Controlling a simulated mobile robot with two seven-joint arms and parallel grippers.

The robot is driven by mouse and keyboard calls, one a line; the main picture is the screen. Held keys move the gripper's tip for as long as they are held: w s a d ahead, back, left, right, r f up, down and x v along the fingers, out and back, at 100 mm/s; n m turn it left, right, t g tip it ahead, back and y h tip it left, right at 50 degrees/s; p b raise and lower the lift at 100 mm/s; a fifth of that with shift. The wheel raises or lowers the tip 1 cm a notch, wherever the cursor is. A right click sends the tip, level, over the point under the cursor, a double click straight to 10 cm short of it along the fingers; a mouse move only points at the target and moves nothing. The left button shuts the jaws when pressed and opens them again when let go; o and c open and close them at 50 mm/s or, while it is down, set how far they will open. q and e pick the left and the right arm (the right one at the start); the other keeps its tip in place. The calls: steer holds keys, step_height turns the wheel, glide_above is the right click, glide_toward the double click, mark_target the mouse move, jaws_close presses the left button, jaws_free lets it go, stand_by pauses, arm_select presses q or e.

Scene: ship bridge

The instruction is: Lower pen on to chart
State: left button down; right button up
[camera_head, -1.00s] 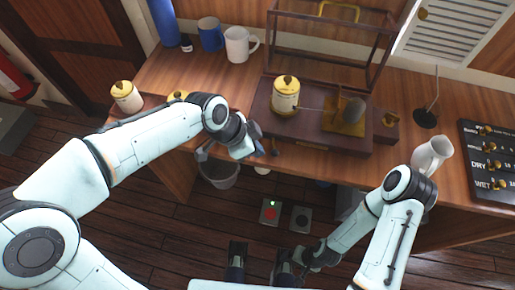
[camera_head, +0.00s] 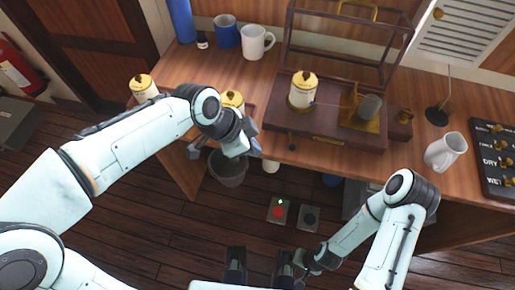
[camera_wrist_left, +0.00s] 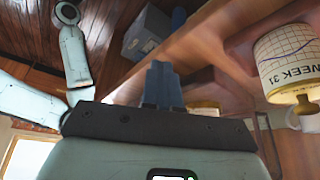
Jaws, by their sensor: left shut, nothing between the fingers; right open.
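The recording instrument's dark wooden base (camera_head: 330,133) stands on the desk. On it is a yellow-topped drum (camera_head: 303,90) wrapped in a white chart. A thin pen arm (camera_head: 330,104) runs between the drum and the brass mechanism (camera_head: 363,112); whether its tip touches the chart is too small to tell. My left gripper (camera_head: 252,146) is shut and empty, left of the base near the desk's front edge. Its fingers (camera_wrist_left: 163,84) also show together in the left wrist view. A "WEEK 31" drum (camera_wrist_left: 288,60) appears there, apart from them. My right gripper (camera_head: 293,268) is open, low before the desk.
Two other drums (camera_head: 144,87) (camera_head: 232,100) stand to the left. A glass case (camera_head: 345,45) is behind the base. A bin (camera_head: 228,167) is below the desk edge.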

arm_select(q)
steer(key=v, duration=0.5)
steer(key=shift+s+d+r, duration=0.15)
steer(key=shift+s+d, duration=0.1)
arm_select(e)
steer(key=shift+d+r, duration=0.1)
steer(key=shift+r, duration=0.1)
steer(key=shift+s, duration=0.1)
